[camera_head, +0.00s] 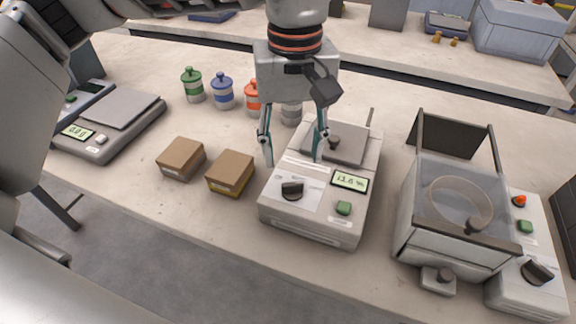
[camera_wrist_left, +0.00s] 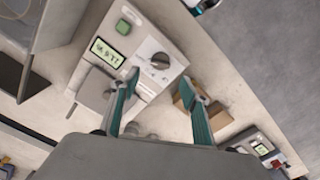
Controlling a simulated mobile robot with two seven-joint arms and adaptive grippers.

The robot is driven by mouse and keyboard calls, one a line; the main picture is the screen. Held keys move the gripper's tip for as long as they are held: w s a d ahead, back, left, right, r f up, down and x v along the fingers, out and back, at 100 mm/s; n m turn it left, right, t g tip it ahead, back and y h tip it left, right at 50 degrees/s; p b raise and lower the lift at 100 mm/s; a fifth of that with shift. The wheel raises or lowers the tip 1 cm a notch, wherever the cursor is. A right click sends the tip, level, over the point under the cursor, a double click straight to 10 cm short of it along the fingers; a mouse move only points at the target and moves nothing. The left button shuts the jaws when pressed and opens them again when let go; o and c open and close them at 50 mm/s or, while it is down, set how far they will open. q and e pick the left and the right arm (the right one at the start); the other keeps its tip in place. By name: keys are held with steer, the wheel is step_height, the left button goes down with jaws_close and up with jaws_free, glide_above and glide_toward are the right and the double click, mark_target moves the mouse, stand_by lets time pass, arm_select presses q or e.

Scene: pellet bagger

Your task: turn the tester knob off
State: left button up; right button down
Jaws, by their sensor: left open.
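The tester (camera_head: 311,228) is a pale grey box at the middle of the bench, with a lit display (camera_head: 349,181) and a green button (camera_head: 344,208). Its black knob (camera_head: 292,189) sits on a white label on the front left of the top. In the left wrist view the knob (camera_wrist_left: 160,61) shows just beyond the fingertips. My left gripper (camera_head: 293,160) is open and empty, pointing down over the tester's left side, behind the knob in the head view. The fingers are spread apart and appear clear of the knob. My right gripper is not recognisable in either view.
Two brown boxes (camera_head: 181,158) (camera_head: 230,173) stand left of the tester. A scale (camera_head: 112,128) is further left. Several coloured bottles (camera_head: 222,91) stand behind. A sealer-like machine (camera_head: 455,215) with a raised lid stands close on the right. Bare bench lies before the boxes.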

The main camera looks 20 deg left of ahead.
mark_target(292, 183)
arm_select(q)
steer(key=shift+f+b, duration=0.3)
steer(key=shift+f, duration=3.5)
steer(key=c, duration=1.1)
